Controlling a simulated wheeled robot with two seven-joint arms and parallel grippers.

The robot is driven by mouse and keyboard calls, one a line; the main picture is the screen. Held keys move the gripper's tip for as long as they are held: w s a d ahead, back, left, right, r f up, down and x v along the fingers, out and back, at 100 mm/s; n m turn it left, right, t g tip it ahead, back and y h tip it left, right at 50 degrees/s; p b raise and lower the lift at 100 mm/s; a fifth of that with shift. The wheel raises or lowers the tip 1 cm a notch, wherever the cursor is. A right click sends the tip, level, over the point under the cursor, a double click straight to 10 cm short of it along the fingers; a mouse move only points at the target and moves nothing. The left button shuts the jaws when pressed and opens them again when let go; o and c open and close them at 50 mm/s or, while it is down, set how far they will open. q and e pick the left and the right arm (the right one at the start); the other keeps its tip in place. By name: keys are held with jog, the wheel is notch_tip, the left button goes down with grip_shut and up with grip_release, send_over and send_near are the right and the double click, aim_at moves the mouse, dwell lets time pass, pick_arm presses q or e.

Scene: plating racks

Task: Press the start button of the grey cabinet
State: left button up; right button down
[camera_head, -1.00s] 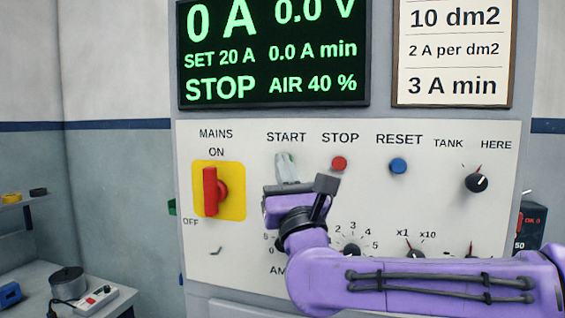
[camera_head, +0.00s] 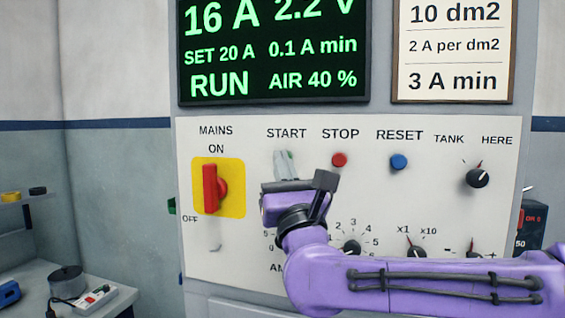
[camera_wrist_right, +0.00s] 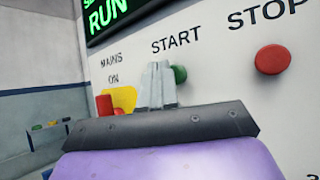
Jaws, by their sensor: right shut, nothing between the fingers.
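The grey cabinet's panel (camera_head: 450,215) faces me. My right gripper (camera_head: 284,163) is shut and empty, its fingertips at the spot under the START label. In the head view the fingers cover the start button. In the right wrist view the green start button (camera_wrist_right: 180,74) shows just right of and behind the fingertips (camera_wrist_right: 157,72); whether they touch it I cannot tell. The display (camera_head: 273,50) reads RUN, 16 A, 2.2 V and 0.1 A min. My left gripper is not in view.
The red stop button (camera_head: 339,160) and blue reset button (camera_head: 399,162) sit to the right of the fingers. The red mains switch (camera_head: 211,188) on its yellow plate is to the left, its handle upright toward ON. Knobs line the panel's lower part, partly behind my arm.

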jog(key=shift+s+a, duration=0.1)
jog(key=shift+s, duration=0.1)
jog(key=s, duration=0.1)
jog(key=s+a+b, duration=0.1)
jog(key=s, duration=0.1)
jog(key=s+b, duration=0.1)
jog(key=shift+s+a, duration=0.25)
jog(key=shift+s, duration=0.15)
dwell(0.6)
